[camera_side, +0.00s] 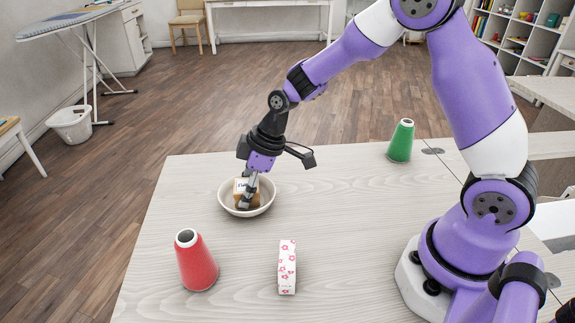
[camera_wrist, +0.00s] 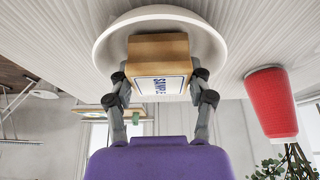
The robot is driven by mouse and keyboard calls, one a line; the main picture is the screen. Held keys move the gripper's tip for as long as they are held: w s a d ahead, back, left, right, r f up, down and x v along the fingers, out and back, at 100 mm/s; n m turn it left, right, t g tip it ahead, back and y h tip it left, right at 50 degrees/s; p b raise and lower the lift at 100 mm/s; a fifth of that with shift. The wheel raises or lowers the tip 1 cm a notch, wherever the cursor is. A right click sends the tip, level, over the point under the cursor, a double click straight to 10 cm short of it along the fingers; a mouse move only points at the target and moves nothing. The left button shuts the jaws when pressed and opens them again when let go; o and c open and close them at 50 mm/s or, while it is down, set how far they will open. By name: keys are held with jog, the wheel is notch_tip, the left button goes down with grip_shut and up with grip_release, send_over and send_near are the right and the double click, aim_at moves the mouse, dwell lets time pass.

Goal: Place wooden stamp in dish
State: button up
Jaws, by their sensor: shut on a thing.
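The wooden stamp (camera_wrist: 158,47) is a brown block with a white, blue-framed label. My gripper (camera_wrist: 160,86) is shut on it, one finger at each side. In the side view my gripper (camera_side: 247,196) points down into the white dish (camera_side: 271,202), and the stamp (camera_side: 240,187) is within the dish's rim. In the wrist view the dish (camera_wrist: 108,47) lies around and behind the stamp. I cannot tell whether the stamp touches the dish's bottom, as its lower side is hidden.
A red thread cone (camera_side: 196,262) stands at the front left of the pale table (camera_side: 345,215). A white box with a red flower pattern (camera_side: 287,267) stands in front of the dish. A green cone (camera_side: 401,141) stands at the back right. The table between dish and green cone is clear.

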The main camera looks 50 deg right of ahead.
jog(key=o, duration=1.1)
jog(key=shift+f, duration=0.1)
jog(key=shift+o, duration=0.2)
jog(key=v, duration=1.3)
jog(key=s+d+r+m+t+h, duration=0.2)
jog(key=s+r+m+h, duration=0.1)
jog(key=s+m, duration=0.6)
jog(key=shift+s+r, duration=0.35)
jog(key=shift+s, duration=2)
